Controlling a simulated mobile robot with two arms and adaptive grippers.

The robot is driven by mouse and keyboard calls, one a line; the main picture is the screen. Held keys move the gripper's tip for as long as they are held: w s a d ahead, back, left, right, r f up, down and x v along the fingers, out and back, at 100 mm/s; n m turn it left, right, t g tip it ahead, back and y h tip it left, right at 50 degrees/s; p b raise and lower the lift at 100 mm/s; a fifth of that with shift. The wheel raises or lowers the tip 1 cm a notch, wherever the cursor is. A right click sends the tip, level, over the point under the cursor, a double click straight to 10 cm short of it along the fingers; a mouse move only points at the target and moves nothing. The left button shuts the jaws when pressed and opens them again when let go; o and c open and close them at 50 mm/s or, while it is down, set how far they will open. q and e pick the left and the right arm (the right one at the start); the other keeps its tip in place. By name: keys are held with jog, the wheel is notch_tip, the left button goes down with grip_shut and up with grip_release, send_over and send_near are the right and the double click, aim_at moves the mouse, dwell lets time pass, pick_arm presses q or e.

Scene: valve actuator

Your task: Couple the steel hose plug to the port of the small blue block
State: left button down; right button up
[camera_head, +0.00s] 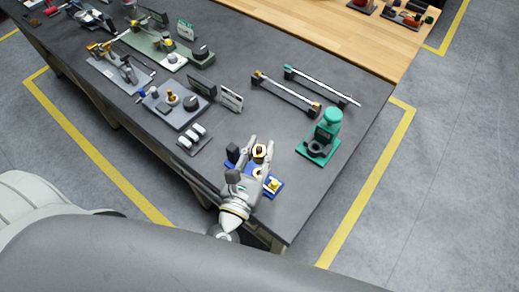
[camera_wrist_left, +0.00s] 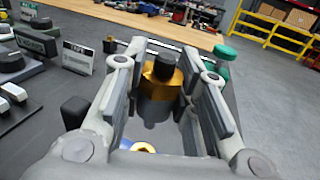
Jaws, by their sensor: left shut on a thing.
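My left gripper (camera_head: 259,151) is shut on a plug (camera_wrist_left: 159,85) with a black top, a brass-coloured band and a grey steel lower end. It appears to be the steel hose plug, held roughly upright with its nose down. The small blue block (camera_head: 277,181) lies on the table under the gripper, partly hidden by the hand. Brass-coloured fittings (camera_head: 273,186) show on it. In the left wrist view, a brass ring (camera_wrist_left: 143,147) shows below the plug's nose and apart from it. My right gripper is not in view.
A green press-like device (camera_head: 320,138) stands right of the gripper. Two long rods on racks (camera_head: 286,95) lie behind it. A grey plate with a knob (camera_head: 176,104) and small signs (camera_head: 231,98) are to the left. The table's front edge is close to the block.

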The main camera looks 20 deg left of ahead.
aim_at(260, 163)
pick_arm(q)
notch_tip(260, 163, down, 3)
jog(key=shift+d+b, duration=0.1)
jog(key=shift+b, duration=1.15)
jog(key=shift+f+b, duration=0.7)
jog(key=shift+f, duration=0.05)
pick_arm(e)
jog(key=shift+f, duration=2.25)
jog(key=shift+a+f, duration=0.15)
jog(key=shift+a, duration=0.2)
pick_arm(q)
jog(key=shift+f+b, duration=0.65)
jog(key=shift+b, duration=0.15)
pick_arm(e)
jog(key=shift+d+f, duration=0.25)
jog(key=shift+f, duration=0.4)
pick_arm(q)
jog(key=shift+f+b, duration=1)
jog(key=shift+f, duration=0.05)
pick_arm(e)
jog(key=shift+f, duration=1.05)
pick_arm(q)
jog(key=c, duration=1.1)
grip_release()
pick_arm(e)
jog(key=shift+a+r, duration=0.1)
